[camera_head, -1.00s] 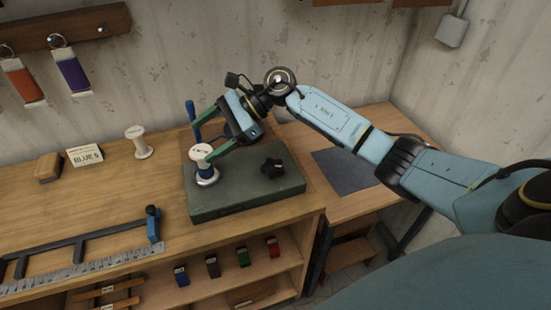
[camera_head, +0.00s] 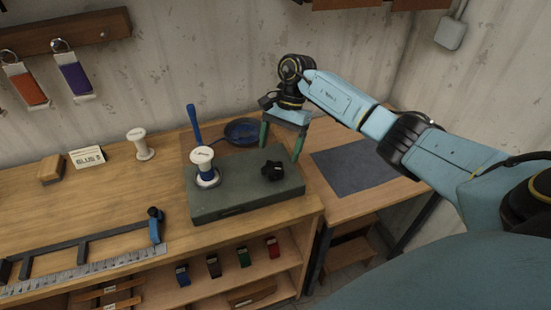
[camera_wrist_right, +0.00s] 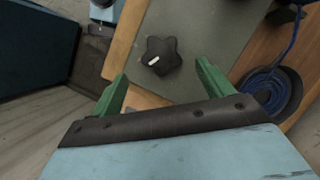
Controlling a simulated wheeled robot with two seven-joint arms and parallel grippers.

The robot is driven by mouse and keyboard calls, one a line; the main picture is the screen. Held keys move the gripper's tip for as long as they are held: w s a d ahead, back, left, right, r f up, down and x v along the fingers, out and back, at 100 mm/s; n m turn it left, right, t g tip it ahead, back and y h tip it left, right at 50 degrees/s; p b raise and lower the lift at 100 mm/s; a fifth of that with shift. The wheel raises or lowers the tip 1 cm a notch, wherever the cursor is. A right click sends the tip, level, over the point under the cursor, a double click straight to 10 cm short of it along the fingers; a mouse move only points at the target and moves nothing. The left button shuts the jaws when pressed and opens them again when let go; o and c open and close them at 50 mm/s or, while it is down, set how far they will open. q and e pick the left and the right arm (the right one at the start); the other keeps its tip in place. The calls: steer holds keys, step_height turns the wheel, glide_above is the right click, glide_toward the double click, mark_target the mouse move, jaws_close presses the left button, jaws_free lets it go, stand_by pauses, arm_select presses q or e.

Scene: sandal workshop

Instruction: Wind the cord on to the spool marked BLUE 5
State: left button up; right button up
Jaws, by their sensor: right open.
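A white spool (camera_head: 202,156) with blue cord around its middle stands upright on the metal seat of a green-grey base plate (camera_head: 235,203). Its top marking is too small to read. A black star knob (camera_head: 272,170) sits on the plate; it also shows in the right wrist view (camera_wrist_right: 161,54). A dark round dish (camera_head: 243,132) with blue cord (camera_wrist_right: 291,48) lies behind the plate. My right gripper (camera_head: 281,147) is open and empty, fingers down, near the plate's back right corner, apart from the spool. My left gripper is out of view.
A blue upright handle (camera_head: 193,122) stands behind the spool. A second, white spool (camera_head: 141,146) and a card reading BLUE 5 (camera_head: 88,156) stand to the left. A dark mat (camera_head: 355,166) lies on the right table. A ruler (camera_head: 80,270) lies at front left.

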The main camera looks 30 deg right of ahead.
mark_target(275, 167)
steer(key=shift+p+x, duration=0.3)
steer(key=shift+x, duration=2.25)
steer(key=c, duration=1)
